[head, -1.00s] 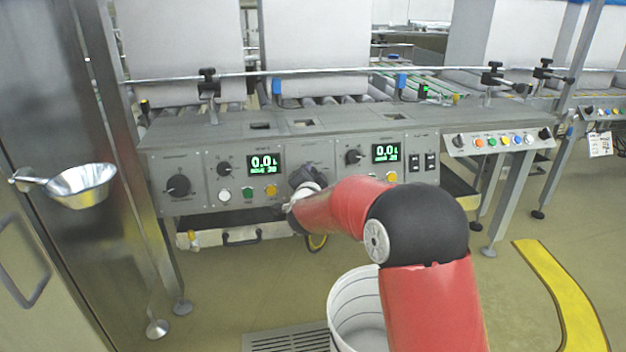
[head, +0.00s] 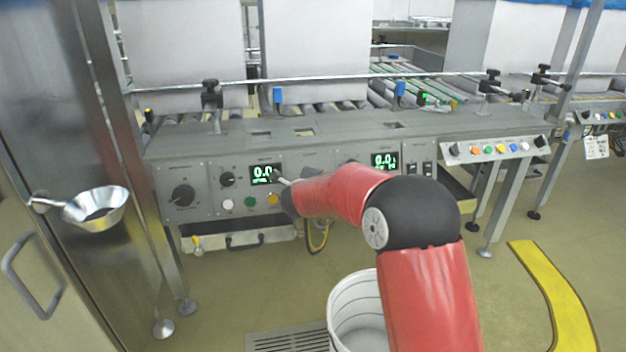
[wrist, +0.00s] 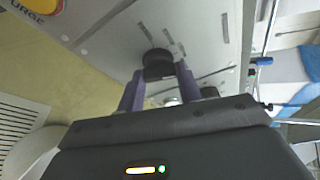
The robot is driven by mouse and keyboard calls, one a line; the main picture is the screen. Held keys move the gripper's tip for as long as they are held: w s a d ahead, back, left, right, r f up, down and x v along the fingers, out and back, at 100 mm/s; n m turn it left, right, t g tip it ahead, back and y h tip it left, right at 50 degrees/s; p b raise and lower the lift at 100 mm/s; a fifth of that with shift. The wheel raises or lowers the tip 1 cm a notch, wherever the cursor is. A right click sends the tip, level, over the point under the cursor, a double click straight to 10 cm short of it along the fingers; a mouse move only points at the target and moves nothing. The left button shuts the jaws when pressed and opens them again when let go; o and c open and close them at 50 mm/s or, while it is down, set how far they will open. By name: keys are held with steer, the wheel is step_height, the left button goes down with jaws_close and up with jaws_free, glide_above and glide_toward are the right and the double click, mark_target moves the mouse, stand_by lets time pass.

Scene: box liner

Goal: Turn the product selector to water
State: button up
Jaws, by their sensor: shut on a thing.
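In the wrist view, my gripper (wrist: 160,87) has its two purple fingers closed around a black knob (wrist: 157,63) on the grey panel. This knob appears to be the product selector. Short dark marks lie on the panel around it, too small to read. In the head view, my red arm reaches to the middle of the control panel (head: 215,190). The held knob and the fingers are hidden there behind the arm and wrist, so where the knob points cannot be told.
A yellow purge button (wrist: 40,5) is near the held knob. Left on the panel are a large black knob (head: 182,195), a small knob (head: 227,179) and a green-lit display (head: 262,174). A white bucket (head: 350,305) stands below my arm. A steel bowl (head: 97,208) is at left.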

steer(key=shift+d+m+g+y+p, duration=0.1)
steer(key=shift+m+g+y+p, duration=0.4)
steer(key=shift+m+p, duration=0.75)
steer(key=shift+m+g+y+p, duration=0.35)
steer(key=shift+m+g+p, duration=0.25)
steer(key=shift+m, duration=1.2)
steer(key=shift+d+m+g+y+p, duration=0.1)
steer(key=shift+m+g+y+p, duration=0.35)
steer(key=shift+m+p, duration=0.85)
steer(key=shift+m, duration=0.35)
steer(key=o, duration=1)
steer(key=shift+a, duration=0.1)
steer(key=v, duration=0.7)
steer(key=shift+s+r, duration=0.2)
steer(key=shift+s, duration=0.1)
